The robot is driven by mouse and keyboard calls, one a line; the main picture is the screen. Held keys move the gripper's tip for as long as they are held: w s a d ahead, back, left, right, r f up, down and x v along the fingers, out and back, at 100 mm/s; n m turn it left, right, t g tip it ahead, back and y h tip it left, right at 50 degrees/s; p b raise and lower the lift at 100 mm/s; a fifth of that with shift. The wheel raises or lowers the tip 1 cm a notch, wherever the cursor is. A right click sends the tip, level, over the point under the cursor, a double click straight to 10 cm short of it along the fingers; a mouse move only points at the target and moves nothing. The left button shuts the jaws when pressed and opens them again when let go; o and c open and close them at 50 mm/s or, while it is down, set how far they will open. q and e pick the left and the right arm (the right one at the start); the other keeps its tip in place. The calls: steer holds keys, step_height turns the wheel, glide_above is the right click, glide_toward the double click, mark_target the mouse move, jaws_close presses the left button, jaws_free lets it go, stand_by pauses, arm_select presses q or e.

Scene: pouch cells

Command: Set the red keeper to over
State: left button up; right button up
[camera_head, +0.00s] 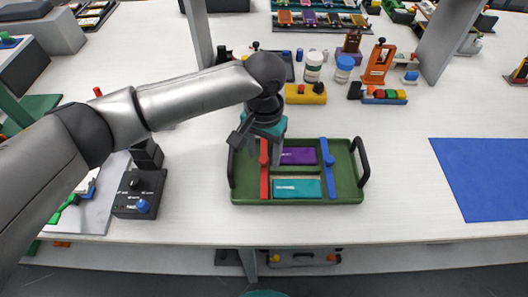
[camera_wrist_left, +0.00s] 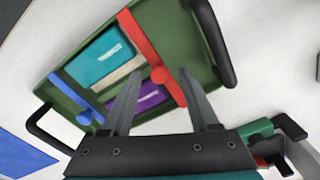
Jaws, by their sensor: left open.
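The green tray (camera_head: 345,188) holds a purple pouch cell (camera_head: 299,156) at the back and a teal pouch cell (camera_head: 297,188) at the front. The red keeper (camera_head: 264,182), a bar with a round knob, runs front to back left of the cells, apparently beside them. The blue keeper (camera_head: 328,172) stands along their right side. My left gripper (camera_head: 263,147) is open over the red keeper. In the left wrist view, its fingers (camera_wrist_left: 160,76) stand either side of the red knob; contact cannot be told. My right gripper is out of view.
A black control box (camera_head: 139,193) stands left of the tray. A yellow block (camera_head: 305,94), several small jars and an orange stand (camera_head: 378,64) are behind it. A blue mat (camera_head: 485,175) lies at the right. The table between tray and mat is clear.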

arm_select(q)
steer(key=shift+c, duration=0.4)
jaws_close()
stand_by(0.9)
